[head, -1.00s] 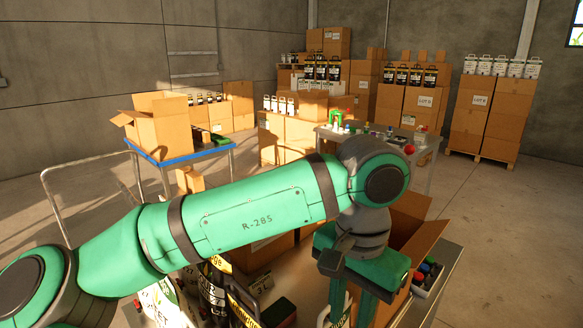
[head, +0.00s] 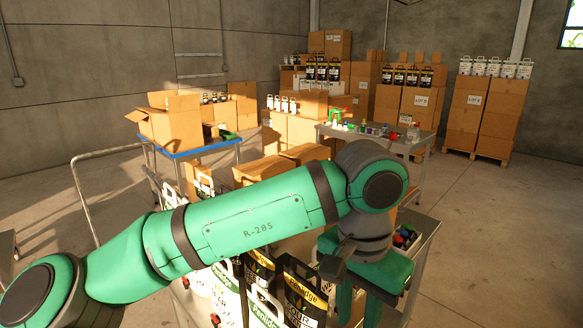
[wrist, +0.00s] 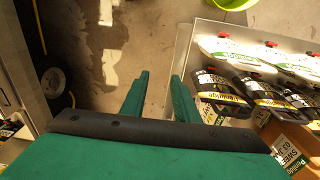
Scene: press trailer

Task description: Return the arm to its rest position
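My green arm reaches across the lower part of the head view, bent at a dark elbow joint, with my gripper (head: 358,300) hanging down at its end. In the wrist view my gripper (wrist: 160,82) has its two green fingers apart, with bare floor showing between them. It is open and holds nothing. In the head view the gripper is above or beside a cart carrying black bags (head: 300,290) and white bags; my arm hides part of the cart. In the wrist view, black and white containers (wrist: 240,90) stand to the right of the fingers, apart from them.
A blue-topped table (head: 200,152) with an open carton (head: 172,122) stands at left. A grey table (head: 395,143) with small coloured items stands behind my arm. Stacked boxes (head: 468,115) line the back. Open floor (head: 490,220) lies at right. A lime-green bucket (wrist: 232,4) shows in the wrist view.

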